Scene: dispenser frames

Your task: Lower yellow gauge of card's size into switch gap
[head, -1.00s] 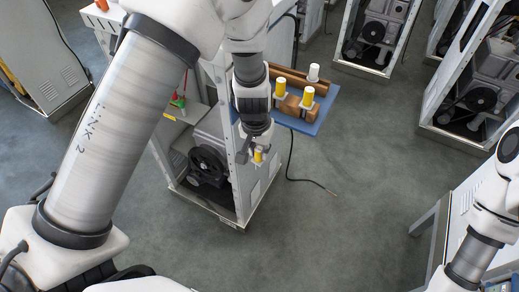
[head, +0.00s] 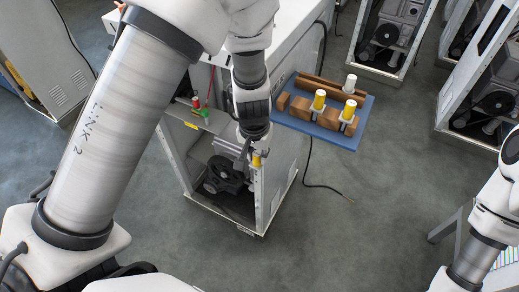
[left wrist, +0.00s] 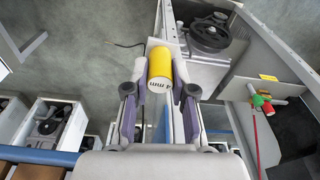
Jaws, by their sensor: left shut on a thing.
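My left gripper (head: 249,155) is shut on a yellow gauge (head: 257,160), a cylinder held over the front of an open cabinet (head: 270,208). In the left wrist view the yellow gauge (left wrist: 161,68) is between the purple-padded fingers (left wrist: 160,88), with small upside-down print on its near end. A pale plate shows at its far end. The open cabinet (left wrist: 285,45) is to the right of the gauge there. I cannot make out the switch gap or the card. My right arm is at the right edge of the head view, its gripper out of view.
A blue tray (head: 360,135) beside the cabinet holds wooden blocks, two yellow gauges (head: 319,99) (head: 349,109) and a white one (head: 351,82). A black wheel (head: 222,173) and red and green fittings (head: 200,108) are inside the cabinet. Clear floor lies in front.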

